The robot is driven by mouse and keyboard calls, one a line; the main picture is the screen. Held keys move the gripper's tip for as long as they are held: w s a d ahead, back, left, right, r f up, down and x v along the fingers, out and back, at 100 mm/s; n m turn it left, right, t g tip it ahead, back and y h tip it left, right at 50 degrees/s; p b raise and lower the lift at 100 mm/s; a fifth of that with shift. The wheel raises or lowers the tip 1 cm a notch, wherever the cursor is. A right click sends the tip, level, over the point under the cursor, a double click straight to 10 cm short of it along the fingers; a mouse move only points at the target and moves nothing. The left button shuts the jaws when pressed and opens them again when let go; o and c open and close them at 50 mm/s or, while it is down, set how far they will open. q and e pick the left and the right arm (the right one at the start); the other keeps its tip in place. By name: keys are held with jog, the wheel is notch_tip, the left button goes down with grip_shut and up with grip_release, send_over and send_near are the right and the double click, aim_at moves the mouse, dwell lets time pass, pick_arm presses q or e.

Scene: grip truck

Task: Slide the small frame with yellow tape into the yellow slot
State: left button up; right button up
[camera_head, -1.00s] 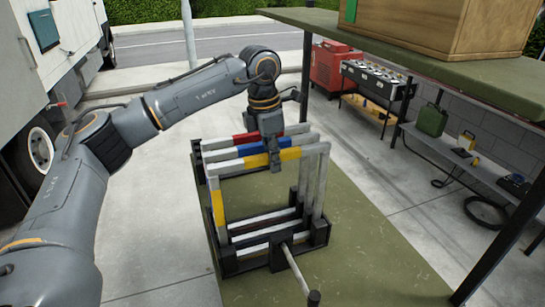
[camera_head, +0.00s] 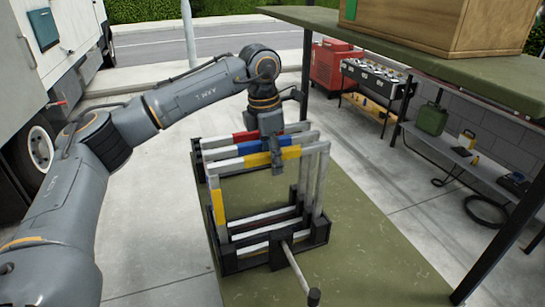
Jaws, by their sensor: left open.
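The small frame with yellow tape (camera_head: 230,167) stands upright at the near side of a dark rack (camera_head: 229,259) on the green mat. Its top bar has yellow tape, and more yellow tape shows on its left post. Frames with blue tape (camera_head: 249,147) and red tape (camera_head: 245,136) stand right behind it. My left gripper (camera_head: 277,168) is open and points down at the yellow-taped top bar, its fingers overlapping the bar in the view. I cannot tell whether they touch it. The yellow slot cannot be made out. My right gripper is not in view.
A rod with a dark end (camera_head: 298,272) sticks out from the rack towards the front. A green-topped table (camera_head: 430,75) with a wooden crate (camera_head: 440,25) overhangs at upper right. A white truck (camera_head: 25,90) stands at left. The mat right of the rack is clear.

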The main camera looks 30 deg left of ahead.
pick_arm(q)
notch_tip(320, 180, up, 12)
jog(key=s, duration=0.1)
jog(key=shift+a, duration=0.45)
